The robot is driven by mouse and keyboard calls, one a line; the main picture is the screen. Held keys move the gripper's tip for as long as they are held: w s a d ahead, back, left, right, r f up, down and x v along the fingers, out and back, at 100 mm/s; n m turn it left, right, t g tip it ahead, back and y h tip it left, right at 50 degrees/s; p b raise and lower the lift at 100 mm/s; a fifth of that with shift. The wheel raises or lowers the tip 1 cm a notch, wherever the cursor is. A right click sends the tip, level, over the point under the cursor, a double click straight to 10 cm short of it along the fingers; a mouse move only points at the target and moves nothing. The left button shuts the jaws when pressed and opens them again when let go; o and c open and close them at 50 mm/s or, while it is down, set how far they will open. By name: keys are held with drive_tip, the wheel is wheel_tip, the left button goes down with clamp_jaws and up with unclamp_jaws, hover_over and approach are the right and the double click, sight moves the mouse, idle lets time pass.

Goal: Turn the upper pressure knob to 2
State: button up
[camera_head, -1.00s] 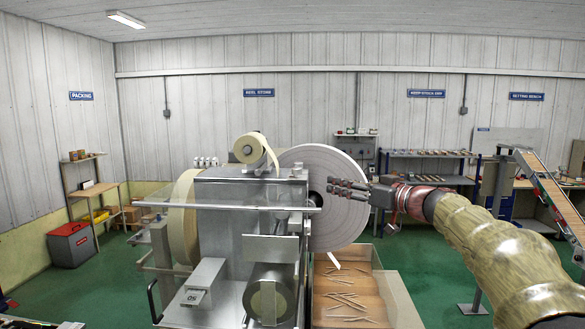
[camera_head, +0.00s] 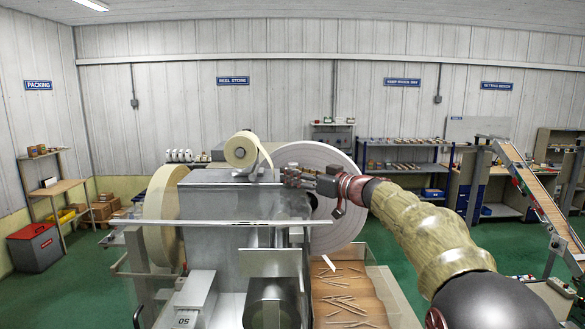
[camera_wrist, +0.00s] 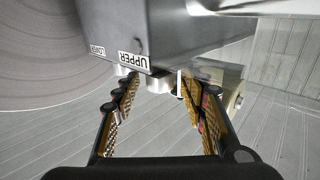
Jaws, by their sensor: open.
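In the wrist view a grey metal housing carries an UPPER label (camera_wrist: 134,61) and a LOWER label (camera_wrist: 97,50), both upside down. In the head view my gripper (camera_head: 302,177) is at the machine's upper right edge. Knob scale and pointer are not readable.
A large white reel (camera_head: 345,222) stands close behind my gripper. A smaller tape roll (camera_head: 241,151) sits on top of the machine (camera_head: 225,210). A clear guard edge (camera_head: 230,222) crosses the front. A tray of sticks (camera_head: 375,290) is below right.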

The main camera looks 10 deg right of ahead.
drive_tip(key=shift+w+a+r, duration=0.1)
drive_tip(key=shift+w+a, duration=0.1)
drive_tip(key=shift+w, duration=0.25)
drive_tip(key=c, duration=0.3)
drive_tip(key=c, duration=0.8)
